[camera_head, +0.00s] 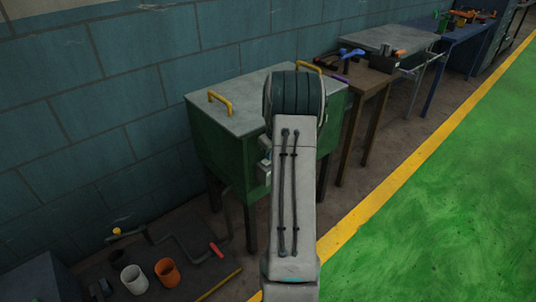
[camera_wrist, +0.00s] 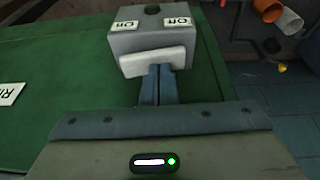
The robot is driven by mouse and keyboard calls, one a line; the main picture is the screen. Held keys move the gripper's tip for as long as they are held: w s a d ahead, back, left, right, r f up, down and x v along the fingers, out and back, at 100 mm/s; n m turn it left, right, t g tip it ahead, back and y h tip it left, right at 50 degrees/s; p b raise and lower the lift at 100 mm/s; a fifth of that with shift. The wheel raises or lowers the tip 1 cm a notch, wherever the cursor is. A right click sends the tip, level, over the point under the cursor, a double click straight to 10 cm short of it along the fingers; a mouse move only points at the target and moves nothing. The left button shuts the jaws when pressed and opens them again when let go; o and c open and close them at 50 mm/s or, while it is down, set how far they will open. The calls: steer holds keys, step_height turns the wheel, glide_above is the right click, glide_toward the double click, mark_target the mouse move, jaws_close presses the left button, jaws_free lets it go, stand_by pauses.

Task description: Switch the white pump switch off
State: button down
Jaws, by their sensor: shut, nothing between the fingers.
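The white switch (camera_wrist: 150,62) is a wide rocker on a grey box (camera_wrist: 150,38) in the wrist view. The box sits on a green panel (camera_wrist: 75,70). Its labels appear upside down: "On" (camera_wrist: 125,25) at left and "Off" (camera_wrist: 179,21) at right. The rocker's left end sits slightly lower in the picture than its right end. My gripper (camera_wrist: 161,72) is shut and empty, with its fingertips right at the rocker's near edge, right of its middle. I cannot tell whether they touch.
A green cabinet (camera_head: 225,150) with a grey lid and yellow handles stands against the blue block wall. Tables with tools (camera_head: 360,78) stand behind it. White (camera_head: 134,279) and orange (camera_head: 167,271) cups and pipes lie at lower left. The green floor (camera_head: 450,210) at right is clear.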

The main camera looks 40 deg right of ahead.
steer(key=shift+d+r, duration=0.1)
steer(key=shift+d, duration=0.2)
steer(key=shift+a+r+p, duration=0.1)
steer(key=shift+r+p, duration=0.25)
steer(key=shift+r, duration=0.2)
steer(key=a+p+v, duration=0.2)
steer(key=a+v, duration=0.1)
steer(key=v, duration=0.9)
steer(key=shift+w+r, duration=0.2)
steer(key=shift+r, duration=0.1)
